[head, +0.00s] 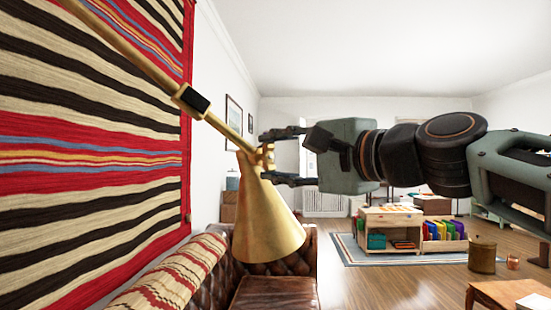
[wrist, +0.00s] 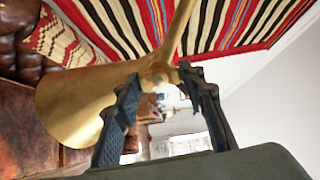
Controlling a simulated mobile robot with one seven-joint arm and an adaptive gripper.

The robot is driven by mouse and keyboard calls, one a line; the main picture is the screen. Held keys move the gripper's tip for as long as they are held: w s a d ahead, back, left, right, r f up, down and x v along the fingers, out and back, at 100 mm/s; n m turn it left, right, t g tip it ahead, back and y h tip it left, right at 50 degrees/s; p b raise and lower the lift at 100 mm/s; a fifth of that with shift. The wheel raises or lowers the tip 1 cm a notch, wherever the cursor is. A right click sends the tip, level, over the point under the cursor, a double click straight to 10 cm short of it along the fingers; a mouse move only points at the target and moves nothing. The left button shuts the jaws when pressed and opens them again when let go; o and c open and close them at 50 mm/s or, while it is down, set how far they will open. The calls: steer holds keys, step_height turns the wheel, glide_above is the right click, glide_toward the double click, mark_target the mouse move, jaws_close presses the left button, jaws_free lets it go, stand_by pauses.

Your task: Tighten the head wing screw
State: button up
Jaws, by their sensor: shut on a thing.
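The brass lamp has a cone-shaped head (head: 268,222) that hangs from the lower end of a slanted brass arm (head: 140,52), opening downward. The small brass head wing screw (head: 267,152) is at the joint between arm and head. My gripper (head: 266,157) comes in level from the right, one finger above the screw and one below. It is shut on the wing screw, which is partly hidden by the fingers. In the wrist view the screw (wrist: 156,80) lies between the two dark fingertips, with the cone (wrist: 75,105) just left of them.
A striped woven hanging (head: 90,150) covers the wall at left. A brown leather sofa (head: 275,285) with a striped throw (head: 175,275) stands below the lamp. A black sleeve (head: 192,100) sits on the lamp arm.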

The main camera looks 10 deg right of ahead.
steer(key=shift+m, duration=0.5)
steer(key=o, duration=1.2)
steer(key=shift+c, duration=0.2)
steer(key=shift+s+d, duration=0.1)
steer(key=v, duration=1.1)
steer(key=shift+s, duration=0.35)
steer(key=shift+d, duration=0.1)
